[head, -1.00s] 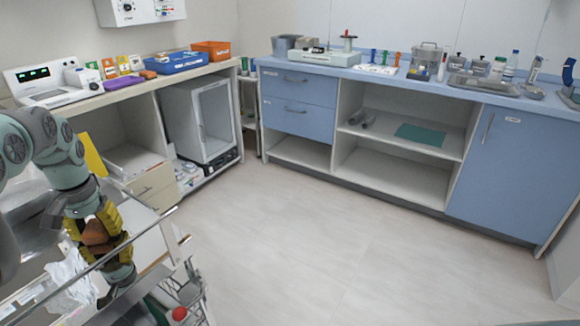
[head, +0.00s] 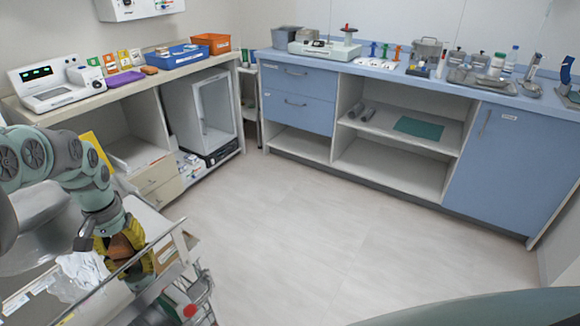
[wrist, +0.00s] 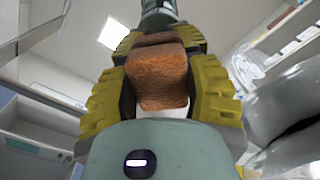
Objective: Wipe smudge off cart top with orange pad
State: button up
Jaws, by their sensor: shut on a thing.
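My gripper (head: 124,252) has yellow ribbed fingers and is shut on the orange-brown pad (head: 117,250). In the wrist view the pad (wrist: 158,78) sits between both fingers of my gripper (wrist: 160,72). In the head view it is low at the left, over or beside the metal-railed cart top (head: 148,216). I cannot tell whether the pad touches the cart top. No smudge can be made out; my arm and the rail cover part of the cart.
Crumpled clear-white plastic (head: 84,274) lies beside my gripper. The cart's metal rail (head: 160,238) crosses in front. A red round thing (head: 189,310) is below it. The left counter holds a purple pad (head: 125,79) and a blue bin (head: 176,58). The floor (head: 290,235) is clear.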

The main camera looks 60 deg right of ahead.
jog(key=shift+s+p, duration=0.4)
jog(key=shift+s, duration=0.2)
jog(key=shift+r, duration=0.1)
notch_tip(320, 180, up, 6)
jog(key=p, duration=0.6)
notch_tip(320, 180, up, 3)
jog(key=p, duration=0.3)
jog(key=shift+p, duration=0.35)
